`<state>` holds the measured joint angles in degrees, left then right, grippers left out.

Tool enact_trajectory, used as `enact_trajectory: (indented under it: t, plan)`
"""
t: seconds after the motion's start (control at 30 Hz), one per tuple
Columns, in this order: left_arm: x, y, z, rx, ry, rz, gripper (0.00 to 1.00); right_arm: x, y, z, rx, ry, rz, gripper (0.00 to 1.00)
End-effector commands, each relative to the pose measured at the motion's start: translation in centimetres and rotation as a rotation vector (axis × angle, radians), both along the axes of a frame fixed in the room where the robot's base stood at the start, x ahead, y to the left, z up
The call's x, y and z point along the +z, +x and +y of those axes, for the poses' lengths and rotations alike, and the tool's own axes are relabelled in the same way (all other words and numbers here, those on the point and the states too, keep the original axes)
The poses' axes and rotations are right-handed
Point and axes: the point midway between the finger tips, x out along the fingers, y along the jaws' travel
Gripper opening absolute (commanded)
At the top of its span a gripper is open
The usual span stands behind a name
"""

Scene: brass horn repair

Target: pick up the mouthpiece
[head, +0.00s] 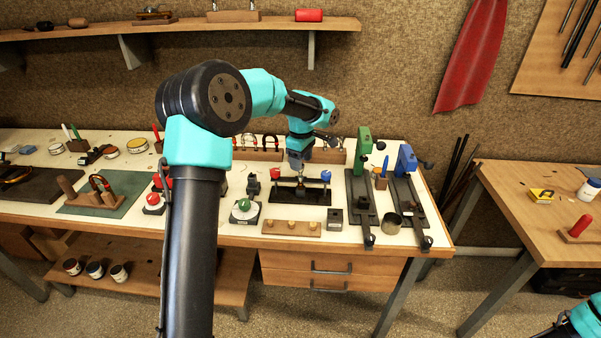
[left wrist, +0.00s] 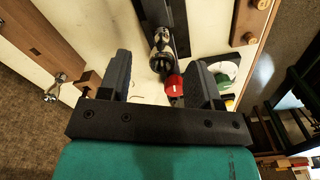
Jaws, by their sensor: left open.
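A shiny silver piece that looks like the mouthpiece (left wrist: 160,48) stands at a dark fixture base (head: 312,196) with a red knob (head: 278,174) and a blue knob (head: 326,175). My left gripper (head: 297,166) points down just above the fixture and hides part of the silver piece in the head view. In the left wrist view, its open jaws (left wrist: 161,68) line up to either side of the silver piece, with nothing held. The red knob (left wrist: 173,86) shows between the fingers, close to the right one. My right gripper is out of view.
A wooden strip with brass knobs (head: 291,228) lies in front of the fixture. A green-balled stand (head: 244,208) is to its left; green and blue clamp tools (head: 362,150) stand right. A rack (head: 258,155) is behind. A second silver piece (left wrist: 55,88) shows near the rack.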

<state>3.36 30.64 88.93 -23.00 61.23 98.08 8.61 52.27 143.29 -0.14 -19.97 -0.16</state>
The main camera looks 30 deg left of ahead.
Motion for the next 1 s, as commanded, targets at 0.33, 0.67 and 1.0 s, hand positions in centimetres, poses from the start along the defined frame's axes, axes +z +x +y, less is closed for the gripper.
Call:
enact_trajectory:
  t: [0.33,0.67,1.0]
  plan:
    - [-3.1,-0.3,0.1,0.000,-0.001,0.003,0.58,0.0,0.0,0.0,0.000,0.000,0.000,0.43]
    - [-5.2,-0.3,0.1,0.000,-0.001,0.000,0.58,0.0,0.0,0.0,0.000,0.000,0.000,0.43]
    - [-5.2,-0.2,0.1,0.000,-0.001,0.000,0.58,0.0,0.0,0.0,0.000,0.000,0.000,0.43]
